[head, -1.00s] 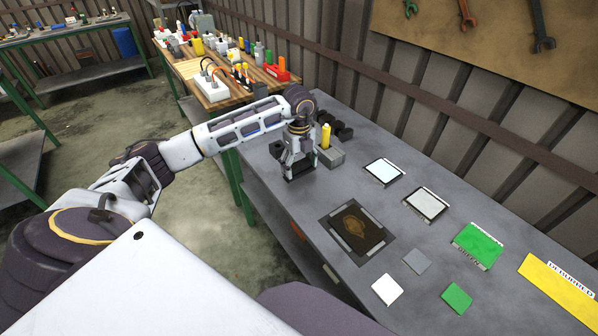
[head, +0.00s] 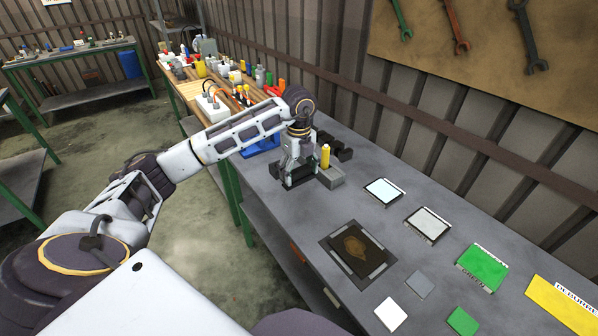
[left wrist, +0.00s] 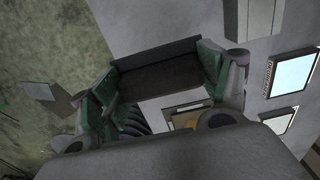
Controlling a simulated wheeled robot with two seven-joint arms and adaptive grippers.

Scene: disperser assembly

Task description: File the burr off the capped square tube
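My left gripper (head: 299,180) points down over the left edge part of the grey table, beside a grey holder block (head: 331,178). A yellow-handled tool (head: 325,157) stands upright in that block. In the left wrist view, the green-padded fingers (left wrist: 158,82) are spread, with a dark block (left wrist: 165,65) spanning between them. I cannot tell whether the pads press on it or merely flank it. No square tube, cap or burr can be made out clearly; the gripper hides part of this area. My right gripper is not in view.
A dark mat with a brown pad (head: 356,249) lies on the table. White, grey and green plates (head: 482,268) and a yellow mat (head: 562,305) lie to the right. Black parts (head: 340,153) sit behind the holder. A cluttered wooden bench stands beyond; wrenches hang on the wall.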

